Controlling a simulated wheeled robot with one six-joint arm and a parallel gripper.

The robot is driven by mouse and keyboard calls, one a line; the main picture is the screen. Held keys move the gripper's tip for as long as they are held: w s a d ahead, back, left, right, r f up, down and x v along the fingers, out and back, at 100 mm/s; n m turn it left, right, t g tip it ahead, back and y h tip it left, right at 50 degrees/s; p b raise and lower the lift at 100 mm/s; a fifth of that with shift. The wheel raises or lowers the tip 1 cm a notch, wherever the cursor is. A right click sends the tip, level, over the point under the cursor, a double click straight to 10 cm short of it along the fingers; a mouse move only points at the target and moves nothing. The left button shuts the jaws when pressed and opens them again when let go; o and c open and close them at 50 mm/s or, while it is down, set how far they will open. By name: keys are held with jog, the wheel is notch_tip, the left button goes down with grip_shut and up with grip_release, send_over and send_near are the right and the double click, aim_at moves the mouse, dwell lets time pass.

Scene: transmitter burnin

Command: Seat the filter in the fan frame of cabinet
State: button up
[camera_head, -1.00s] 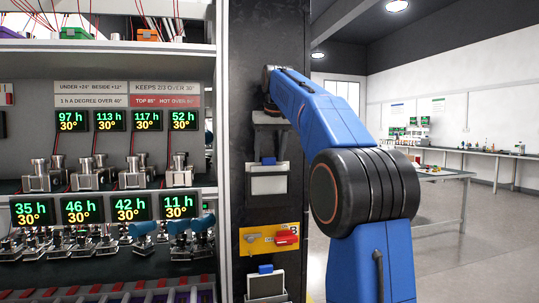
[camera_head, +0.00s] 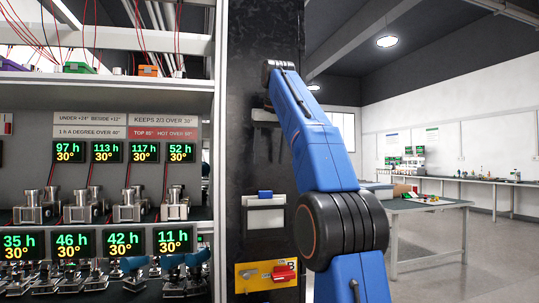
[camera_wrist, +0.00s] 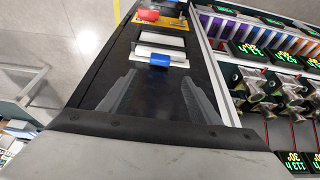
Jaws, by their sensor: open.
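A pale rectangular panel with a blue tab, which looks like the filter (camera_head: 265,217), sits upright on the dark cabinet side. It also shows in the wrist view (camera_wrist: 160,44), its blue tab toward my gripper. My gripper (camera_head: 265,152) hangs in front of the dark side, above the panel and apart from it. In the wrist view my gripper (camera_wrist: 158,78) is open, with its two dark fingers spread and nothing between them. I cannot tell whether the panel is in the fan frame; no separate frame is clear.
A yellow plate with a red switch (camera_head: 284,273) is below the panel. Shelves with lit displays (camera_head: 68,153) and metal devices stand at left, beside a white upright. A grey table (camera_head: 425,205) stands at right, with open floor around it.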

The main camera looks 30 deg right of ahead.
jog(key=shift+s+r, duration=0.15)
jog(key=shift+r, duration=0.1)
jog(key=s+a+f+n, duration=0.1)
jog(key=s+a+f, duration=0.55)
jog(key=f, duration=0.25)
jog(key=s+a+f+n, duration=0.1)
jog(key=s+a+f, duration=0.4)
jog(key=s+f, duration=0.35)
jog(key=s+a+f, duration=0.2)
jog(key=s+f, duration=0.4)
jog(key=f, duration=0.5)
jog(key=s+a+f, duration=0.2)
jog(key=s+f, duration=0.5)
jog(key=f, duration=0.4)
jog(key=s+a+f+n+y, duration=0.1)
jog(key=s+f, duration=0.6)
jog(key=f, duration=0.5)
jog(key=shift+s+a+t, duration=0.15)
jog(key=shift+a+t, duration=0.15)
jog(key=shift+a, duration=0.1)
